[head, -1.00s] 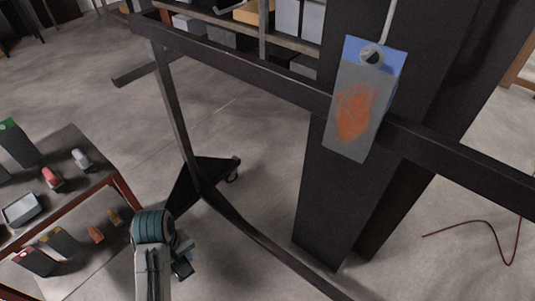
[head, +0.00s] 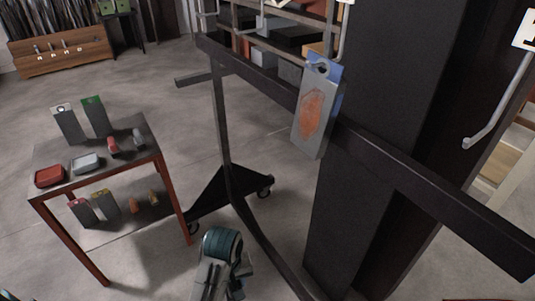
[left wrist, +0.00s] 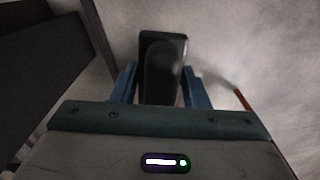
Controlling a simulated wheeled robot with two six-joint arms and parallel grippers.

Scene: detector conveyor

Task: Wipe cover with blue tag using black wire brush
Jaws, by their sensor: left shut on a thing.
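The cover with the blue tag (head: 317,115) is a grey panel with a blue top and an orange rust-coloured patch. It hangs from a hook in front of the dark rail in the head view. My left gripper (left wrist: 160,78) is shut on a black block-like object, which looks like the black wire brush (left wrist: 164,48), held between its blue fingers. In the head view my left arm is low in the middle, below and left of the cover and apart from it; the brush is mostly hidden there. My right gripper is not in view.
A red-legged table (head: 140,165) at left holds grey covers with white (head: 66,122) and green (head: 95,115) tags, and several small items. The dark rail (head: 440,205) crosses the right side before a dark column (head: 385,110). A wheeled stand foot (head: 235,190) is near my arm.

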